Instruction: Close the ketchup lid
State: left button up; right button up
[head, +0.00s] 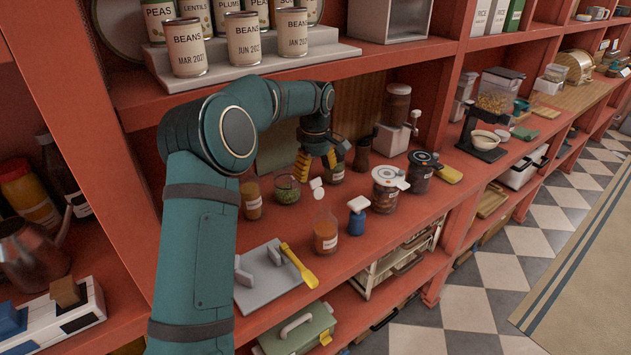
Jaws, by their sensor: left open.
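An orange-red jar (326,238) with a pale label stands near the front of the red counter; it may be the ketchup, but I cannot read its label. White lid-like pieces (318,190) show just behind and above it; I cannot tell whether they are hinged to it. My left gripper (317,164) has yellow fingers spread apart and empty. It hangs above the counter behind the jar, over the row of small jars, apart from the orange-red jar. My right gripper is out of view.
Near the jar stand a glass of green bits (287,190), an orange-brown jar (251,201), a blue-and-white container (357,218) and lidded jars (385,192). A grey board (266,290) with a yellow-handled tool (299,266) lies front left. Cans stand on the shelf above.

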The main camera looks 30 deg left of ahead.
aim_at(317, 189)
pick_arm(q)
jog(key=shift+f, duration=1.45)
